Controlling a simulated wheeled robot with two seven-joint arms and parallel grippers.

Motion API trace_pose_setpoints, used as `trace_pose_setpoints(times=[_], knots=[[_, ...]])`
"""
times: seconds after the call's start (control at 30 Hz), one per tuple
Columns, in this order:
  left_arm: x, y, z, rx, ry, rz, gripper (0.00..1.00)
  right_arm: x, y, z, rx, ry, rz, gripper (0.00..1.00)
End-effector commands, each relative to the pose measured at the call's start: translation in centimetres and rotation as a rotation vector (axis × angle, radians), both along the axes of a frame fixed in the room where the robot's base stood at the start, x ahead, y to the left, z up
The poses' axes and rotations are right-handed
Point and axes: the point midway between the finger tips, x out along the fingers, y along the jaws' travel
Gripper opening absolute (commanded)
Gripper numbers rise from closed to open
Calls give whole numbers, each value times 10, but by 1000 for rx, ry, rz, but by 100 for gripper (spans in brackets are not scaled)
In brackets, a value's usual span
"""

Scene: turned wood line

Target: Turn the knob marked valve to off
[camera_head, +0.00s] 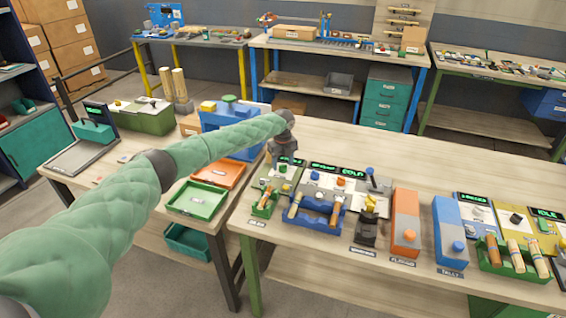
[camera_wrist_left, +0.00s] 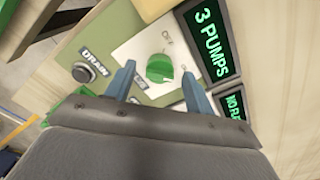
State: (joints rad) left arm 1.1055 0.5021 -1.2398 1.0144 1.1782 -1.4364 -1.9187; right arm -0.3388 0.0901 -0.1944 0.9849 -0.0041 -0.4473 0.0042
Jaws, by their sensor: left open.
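A green knob (camera_wrist_left: 160,68) sits on a white plate (camera_wrist_left: 140,45) on a green panel in the left wrist view. No label reading "valve" is legible; a small label by the plate is partly hidden by a finger. My left gripper (camera_wrist_left: 158,72) is open, with one finger on each side of the green knob; I cannot tell whether they touch it. In the head view my left gripper (camera_head: 282,148) is over the back of the panel at the table's left end. My right gripper is not in view.
A button marked DRAIN (camera_wrist_left: 82,72) is left of the plate. A display reading "3 PUMPS" (camera_wrist_left: 208,38) is to its right. A blue rack (camera_head: 312,212), an orange box (camera_head: 405,225) and a blue box (camera_head: 449,225) stand along the table. The table's back is clear.

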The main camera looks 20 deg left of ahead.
Motion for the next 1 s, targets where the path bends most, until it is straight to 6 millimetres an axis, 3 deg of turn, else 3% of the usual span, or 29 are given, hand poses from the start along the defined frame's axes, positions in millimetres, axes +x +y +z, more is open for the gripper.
trace_pose_setpoints(times=[0.43, 0.47, 0.6, 0.7, 1.0], knots=[[0, 0, -12, 0, 0, 0, 54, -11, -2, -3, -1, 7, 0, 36], [0, 0, -11, 0, 0, 0, 52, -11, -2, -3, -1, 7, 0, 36], [0, 0, -11, 0, 0, 0, 24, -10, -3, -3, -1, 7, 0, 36], [0, 0, -11, 0, 0, 0, 9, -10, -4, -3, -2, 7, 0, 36], [0, 0, -12, 0, 0, 35, 9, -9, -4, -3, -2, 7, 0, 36]])
